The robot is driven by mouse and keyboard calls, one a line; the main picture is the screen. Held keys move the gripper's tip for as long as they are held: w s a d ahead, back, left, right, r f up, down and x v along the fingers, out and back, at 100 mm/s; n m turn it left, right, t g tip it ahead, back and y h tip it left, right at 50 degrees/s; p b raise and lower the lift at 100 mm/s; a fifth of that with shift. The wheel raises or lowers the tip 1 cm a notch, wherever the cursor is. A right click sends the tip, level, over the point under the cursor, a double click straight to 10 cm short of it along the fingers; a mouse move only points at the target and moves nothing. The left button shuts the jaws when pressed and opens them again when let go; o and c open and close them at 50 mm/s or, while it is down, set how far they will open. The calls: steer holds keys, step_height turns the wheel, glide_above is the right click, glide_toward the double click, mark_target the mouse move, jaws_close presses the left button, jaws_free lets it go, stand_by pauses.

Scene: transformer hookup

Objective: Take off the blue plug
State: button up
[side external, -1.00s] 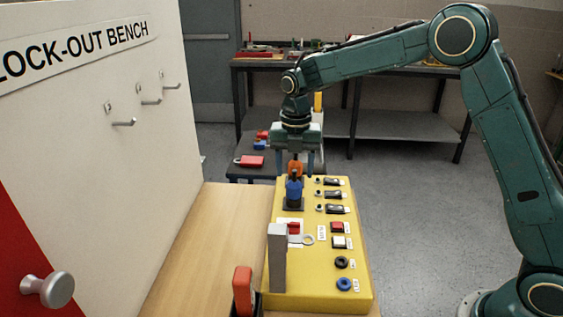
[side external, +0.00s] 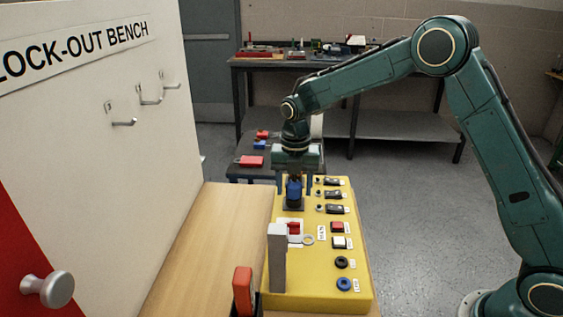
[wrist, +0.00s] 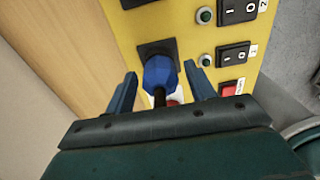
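The blue plug (side external: 294,191) stands upright in a dark square socket (side external: 293,207) at the far left of the yellow panel. It also shows in the wrist view (wrist: 160,75), with a black cable coming from its top toward me. My gripper (side external: 295,186) is pointing down over the plug. In the wrist view its two blue fingers (wrist: 160,88) are apart, one on each side of the plug, with a visible gap on both sides. The gripper holds nothing.
The yellow panel (side external: 317,285) carries several switches, buttons and a red switch (side external: 294,228). A grey upright block (side external: 277,258) stands nearer the camera, and a red-handled lever (side external: 243,290) beside it. The wooden bench top (side external: 205,245) to the left is clear.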

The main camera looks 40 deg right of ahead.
steer(key=c, duration=1)
steer(key=shift+r, duration=1.8)
steer(key=shift+r, duration=2.45)
